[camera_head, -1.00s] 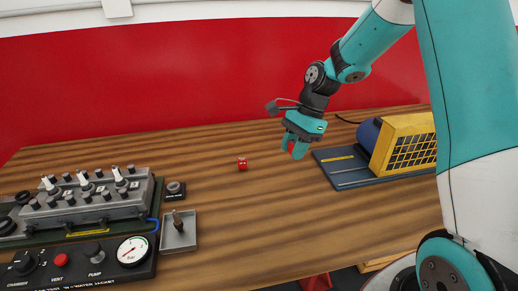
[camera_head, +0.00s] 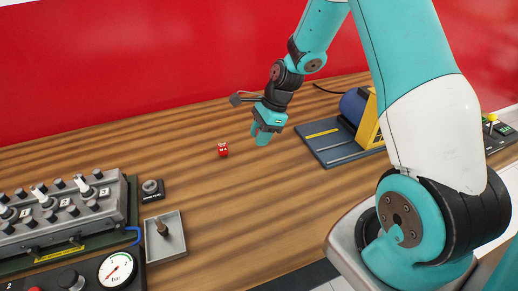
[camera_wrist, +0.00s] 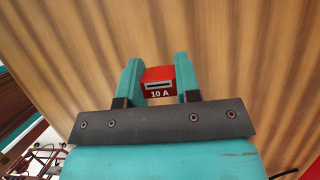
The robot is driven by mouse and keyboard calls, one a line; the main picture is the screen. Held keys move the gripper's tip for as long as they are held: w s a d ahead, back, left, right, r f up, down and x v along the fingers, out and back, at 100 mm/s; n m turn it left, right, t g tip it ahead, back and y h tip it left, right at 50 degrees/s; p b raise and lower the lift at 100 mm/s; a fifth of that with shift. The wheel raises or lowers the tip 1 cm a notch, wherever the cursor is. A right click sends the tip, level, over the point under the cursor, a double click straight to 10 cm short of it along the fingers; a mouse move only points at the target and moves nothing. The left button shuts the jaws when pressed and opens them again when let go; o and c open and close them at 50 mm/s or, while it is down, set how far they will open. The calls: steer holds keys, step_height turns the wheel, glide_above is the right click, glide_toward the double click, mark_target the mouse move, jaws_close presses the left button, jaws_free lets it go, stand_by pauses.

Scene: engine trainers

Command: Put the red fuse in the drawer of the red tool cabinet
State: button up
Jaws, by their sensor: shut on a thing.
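The red fuse (camera_wrist: 158,76), marked 10 A, sits between the two teal fingers of my gripper (camera_wrist: 156,70) in the wrist view. The fingers are shut on its sides. In the head view my gripper (camera_head: 262,134) points down above the wooden bench, and only a sliver of red shows at its fingers. The red tool cabinet and its drawer are not recognisable in the current views.
A small red cube with white marks (camera_head: 223,150) lies on the bench (camera_head: 290,205), left of my gripper. A blue-and-yellow machine on a dark base (camera_head: 340,143) stands at right.

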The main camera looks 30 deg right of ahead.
mark_target(256, 160)
steer(key=shift+f, duration=3.05)
steer(key=shift+f, duration=0.1)
steer(key=o, duration=1)
steer(key=shift+c, duration=0.2)
